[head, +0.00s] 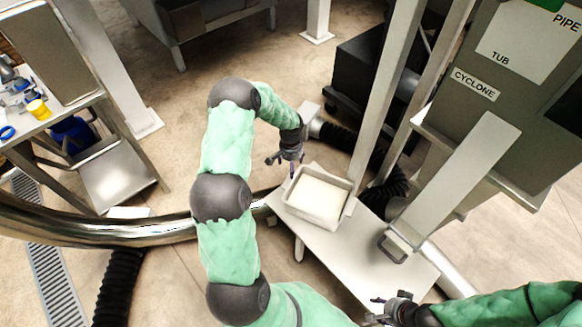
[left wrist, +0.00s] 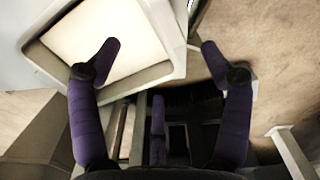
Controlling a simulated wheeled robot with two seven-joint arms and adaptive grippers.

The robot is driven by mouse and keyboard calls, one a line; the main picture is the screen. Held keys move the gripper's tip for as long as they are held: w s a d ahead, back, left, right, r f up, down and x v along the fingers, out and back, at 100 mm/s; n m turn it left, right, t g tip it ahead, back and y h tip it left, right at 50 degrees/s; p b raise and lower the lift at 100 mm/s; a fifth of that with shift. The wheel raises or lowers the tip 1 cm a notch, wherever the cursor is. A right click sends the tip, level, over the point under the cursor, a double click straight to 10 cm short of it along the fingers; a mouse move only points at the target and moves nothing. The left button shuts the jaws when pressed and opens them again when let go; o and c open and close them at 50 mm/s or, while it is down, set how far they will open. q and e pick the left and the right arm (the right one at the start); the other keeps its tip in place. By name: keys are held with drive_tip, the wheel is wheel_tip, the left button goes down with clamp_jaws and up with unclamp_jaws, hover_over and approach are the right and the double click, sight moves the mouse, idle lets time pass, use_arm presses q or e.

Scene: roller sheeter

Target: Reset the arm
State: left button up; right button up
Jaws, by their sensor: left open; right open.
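My left arm is green with dark joints and reaches up through the middle of the head view. Its left gripper (head: 283,159) is beside the upper left corner of a shallow tray (head: 345,187) with pale contents. My right gripper (head: 375,309) is at the bottom, near the front of the white table. It is open, small in view, and appears empty.
The tray stands on a white table (head: 385,262) with an upright post beside it. A grey cabinet labelled CYCLONE (head: 475,85) stands at right. A curved shiny metal rail (head: 130,232) crosses the left. A workbench (head: 65,105) with small items is at far left. Open floor lies above my left arm.

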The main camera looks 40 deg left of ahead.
idle(0.4)
use_arm(q)
drive_tip(key=s+d+f+m+h+p, duration=0.1)
drive_tip(key=s+d+f+h+p, duration=0.1)
drive_tip(key=d, duration=0.8)
drive_tip(key=s+d+f+h+p, duration=0.1)
drive_tip(key=s+d, duration=0.2)
drive_tip(key=d, duration=0.7)
drive_tip(key=s+d+r+h+p, duration=0.1)
drive_tip(key=s+d+r+p, duration=0.1)
drive_tip(key=s+d, duration=1.2)
drive_tip(key=shift+s+r+p, duration=0.15)
drive_tip(key=shift+s+p, duration=0.15)
drive_tip(key=shift+p, duration=0.3)
